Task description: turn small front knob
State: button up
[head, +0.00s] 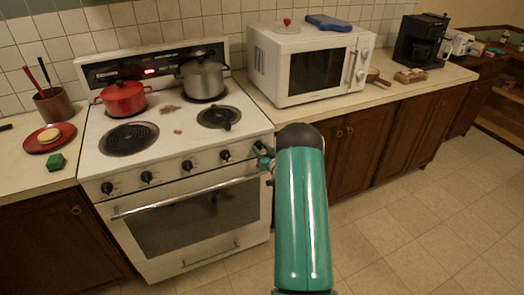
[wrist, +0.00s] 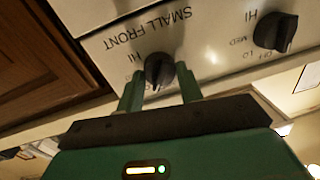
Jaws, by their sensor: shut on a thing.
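The small front knob (wrist: 159,70) is black and round, on the white stove panel, under the label "SMALL FRONT", which appears upside down in the wrist view. My gripper (wrist: 160,85) has one green finger on each side of this knob and is shut on it. In the head view my gripper (head: 262,155) is at the right end of the stove's front panel, and my green arm hides part of that area. The stove (head: 185,180) is white with a row of black knobs. The direction the knob points is hard to make out.
Another black knob (wrist: 275,32) sits beside it. The oven handle (head: 185,192) runs below the panel. A red pot (head: 124,100) and a steel pot (head: 204,78) stand on rear burners. A white microwave (head: 310,65) is on the right counter. The floor in front is clear.

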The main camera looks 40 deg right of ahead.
jog(key=n, duration=0.4)
jog(key=shift+n, duration=0.3)
jog(key=shift+n+g, duration=0.3)
jog(key=shift+n, duration=1.2)
jog(key=o, duration=1)
jog(key=v, duration=1.4)
jog(key=shift+w+r, duration=0.1)
